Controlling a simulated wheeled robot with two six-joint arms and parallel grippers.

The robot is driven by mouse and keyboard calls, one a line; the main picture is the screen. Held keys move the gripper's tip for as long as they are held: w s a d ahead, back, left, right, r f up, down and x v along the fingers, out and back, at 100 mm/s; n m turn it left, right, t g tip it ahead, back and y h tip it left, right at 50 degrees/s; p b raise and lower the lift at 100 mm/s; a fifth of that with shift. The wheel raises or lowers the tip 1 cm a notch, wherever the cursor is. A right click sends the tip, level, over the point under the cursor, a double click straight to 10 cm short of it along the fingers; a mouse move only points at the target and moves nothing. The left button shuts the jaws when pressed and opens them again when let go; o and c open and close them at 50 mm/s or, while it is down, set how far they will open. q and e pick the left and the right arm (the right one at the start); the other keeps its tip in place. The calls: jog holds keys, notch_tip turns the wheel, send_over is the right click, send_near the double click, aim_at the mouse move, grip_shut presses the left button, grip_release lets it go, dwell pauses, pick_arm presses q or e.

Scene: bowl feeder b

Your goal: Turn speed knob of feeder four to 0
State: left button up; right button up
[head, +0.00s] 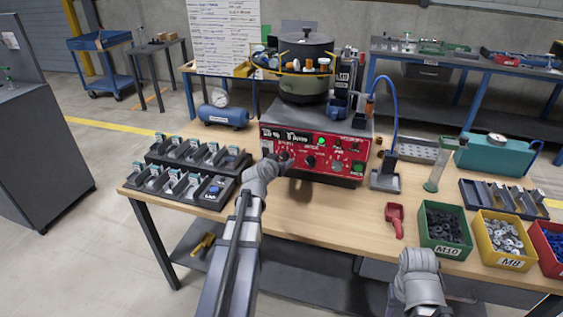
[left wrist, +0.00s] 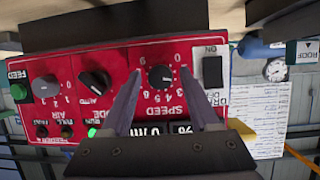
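The feeder's red control panel (head: 322,151) faces me under the bowl in the head view. In the left wrist view the panel (left wrist: 70,70) appears upside down. The black speed knob (left wrist: 161,77) sits in a ring of printed numbers above the inverted word SPEED; its exact setting is too small to tell. My left gripper (head: 281,158) is at the panel's left part and hides that knob in the head view. In the left wrist view its open fingers (left wrist: 160,72) flank the knob with gaps on both sides. My right gripper's fingers are out of view; only that arm's grey wrist shows.
The mode knob (left wrist: 95,83) and air knob (left wrist: 45,87) are beside the speed knob; a black switch (left wrist: 212,70) is on its other side. Black part racks (head: 180,180) stand left of my left arm. A red scoop (head: 395,219) and green bin (head: 445,228) lie right.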

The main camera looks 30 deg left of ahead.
pick_arm(q)
grip_shut()
dwell(0.5)
jog(key=shift+a+f+n+h+b, duration=0.15)
jog(key=shift+n+h+b, duration=0.3)
jog(key=shift+n+h, duration=0.4)
jog(key=shift+f+n+t+h+b, duration=0.1)
jog(key=shift+n+t+h+b, duration=0.4)
jog(key=shift+n, duration=0.55)
jog(key=shift+s+a+n+t+h+b, duration=0.1)
jog(key=shift+n+t+h+b, duration=0.45)
jog(key=shift+n+b, duration=0.55)
jog(key=shift+n+t+h+b, duration=0.35)
jog(key=shift+n+b, duration=0.35)
jog(key=shift+n, duration=0.5)
